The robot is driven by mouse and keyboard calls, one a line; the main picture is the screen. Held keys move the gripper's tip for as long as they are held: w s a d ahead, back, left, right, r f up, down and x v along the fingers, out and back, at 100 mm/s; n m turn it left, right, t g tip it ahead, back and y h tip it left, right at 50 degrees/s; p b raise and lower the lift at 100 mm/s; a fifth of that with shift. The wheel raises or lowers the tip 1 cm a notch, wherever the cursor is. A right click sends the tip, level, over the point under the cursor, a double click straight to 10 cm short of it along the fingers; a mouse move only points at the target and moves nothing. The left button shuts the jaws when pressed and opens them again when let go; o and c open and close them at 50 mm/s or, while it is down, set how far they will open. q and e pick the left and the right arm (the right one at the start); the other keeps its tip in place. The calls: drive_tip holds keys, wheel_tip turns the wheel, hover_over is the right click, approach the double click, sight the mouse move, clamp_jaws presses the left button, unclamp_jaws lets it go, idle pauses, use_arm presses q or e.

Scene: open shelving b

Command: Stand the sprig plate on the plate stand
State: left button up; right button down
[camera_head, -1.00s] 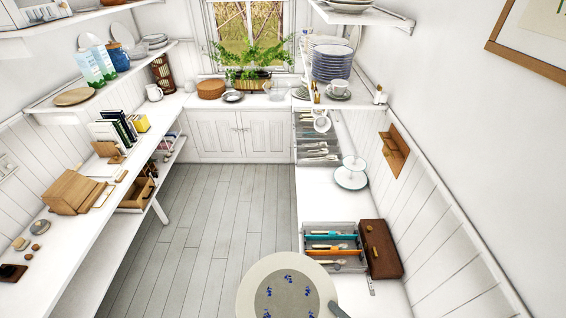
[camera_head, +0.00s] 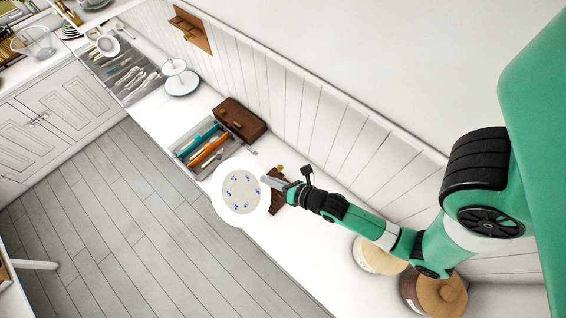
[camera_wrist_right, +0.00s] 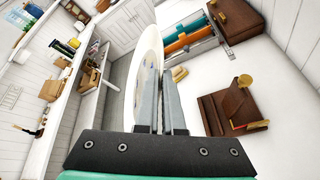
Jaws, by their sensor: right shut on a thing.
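The sprig plate (camera_head: 242,192), white-rimmed with a beige centre and blue sprigs, is held at its right edge by my right gripper (camera_head: 268,182). In the right wrist view the plate (camera_wrist_right: 145,75) shows nearly edge-on beside the shut fingers (camera_wrist_right: 162,85). A dark brown wooden piece with a raised back, which looks like the plate stand (camera_wrist_right: 225,105), sits on the white counter to the right of the fingers. In the head view this stand (camera_head: 276,202) is partly hidden behind the plate and gripper. It holds no plate. My left gripper is out of view.
A grey cutlery tray (camera_head: 180,153) with orange- and teal-handled pieces and a brown wooden box (camera_head: 240,120) stand just beyond the plate. A white two-tier stand (camera_head: 181,82) is farther along. Round lidded containers (camera_head: 438,295) stand under my right arm.

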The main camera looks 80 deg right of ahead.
drive_tip(key=s+d+f+n+g+h+b, duration=0.1)
drive_tip(key=s+d+f+n+h+b, duration=0.1)
drive_tip(key=s+d+n+h, duration=0.2)
drive_tip(key=shift+d+f+n+g, duration=0.3)
drive_tip(key=shift+d+g, duration=0.1)
drive_tip(key=shift+d, duration=0.3)
wheel_tip(320, 180, down, 10)
drive_tip(key=d+b, duration=0.1)
drive_tip(key=b, duration=0.5)
drive_tip(key=shift+s+d+r+y, duration=0.25)
drive_tip(key=shift+s+d+y, duration=0.05)
drive_tip(key=shift+s, duration=0.15)
idle(0.7)
idle(0.6)
